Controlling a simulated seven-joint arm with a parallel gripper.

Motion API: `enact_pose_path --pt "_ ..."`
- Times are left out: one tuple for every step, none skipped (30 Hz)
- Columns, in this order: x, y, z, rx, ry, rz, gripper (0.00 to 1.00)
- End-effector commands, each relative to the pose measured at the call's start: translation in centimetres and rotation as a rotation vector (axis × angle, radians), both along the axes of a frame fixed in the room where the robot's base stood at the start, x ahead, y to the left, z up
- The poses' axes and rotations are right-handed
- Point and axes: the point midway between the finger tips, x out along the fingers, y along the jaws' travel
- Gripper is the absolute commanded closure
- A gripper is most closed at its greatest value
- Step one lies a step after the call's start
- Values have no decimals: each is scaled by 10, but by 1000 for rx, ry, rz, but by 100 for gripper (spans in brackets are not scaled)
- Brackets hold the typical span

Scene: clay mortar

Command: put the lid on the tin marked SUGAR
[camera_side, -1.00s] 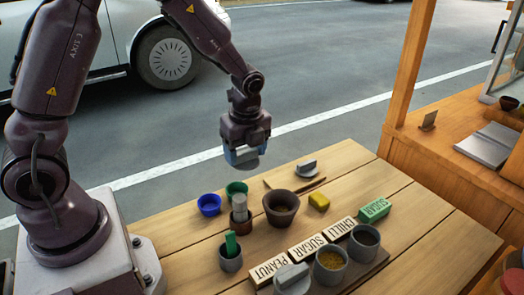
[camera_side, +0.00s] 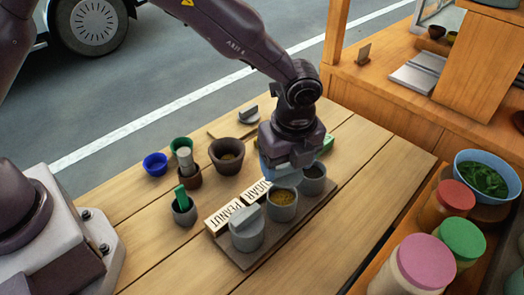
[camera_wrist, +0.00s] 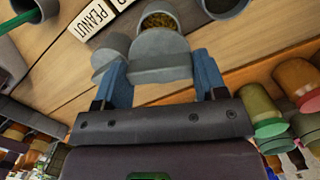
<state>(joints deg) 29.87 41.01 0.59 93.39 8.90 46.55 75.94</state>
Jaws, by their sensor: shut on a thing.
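My gripper (camera_side: 287,168) is shut on a grey lid (camera_wrist: 160,56), which shows between the blue fingers in the wrist view. In the side view the gripper mostly hides this lid. The SUGAR tin (camera_side: 282,213), grey with yellow-brown grains, is the middle of three tins, just below and in front of the gripper. In the wrist view the lid overlaps part of this tin (camera_wrist: 158,19); I cannot tell whether they touch. The SUGAR label (camera_side: 259,192) is partly covered by the gripper.
The PEANUT tin (camera_side: 247,235) has a lid on it. The open CHILLI tin (camera_side: 313,182) is close to the gripper. Another grey lid (camera_side: 250,115) lies on a board behind. A mortar (camera_side: 227,156) and small cups stand left. Jars (camera_side: 425,262) crowd the right.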

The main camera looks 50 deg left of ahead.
Motion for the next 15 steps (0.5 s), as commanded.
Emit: enact_pose_path --pt "-2 1 -3 3 6 9 58" --pt "-2 1 -4 5 6 11 58" --pt "-2 1 -7 5 6 12 58" --pt "-2 1 -9 5 6 12 58" --pt "-2 2 -11 5 6 12 58" --pt "-2 2 -14 5 6 12 58" --pt "-2 2 -17 5 6 11 58" --pt "-2 2 -20 5 6 11 58" --pt "-2 2 -24 5 6 11 58" --pt "-2 2 -26 5 6 11 58" --pt "-2 2 -29 4 6 11 58" --pt "-2 2 -32 4 5 10 58" --pt "-2 2 -34 4 6 11 58" --pt "-2 2 -37 4 6 11 58" --pt "-2 2 -39 4 5 12 58"
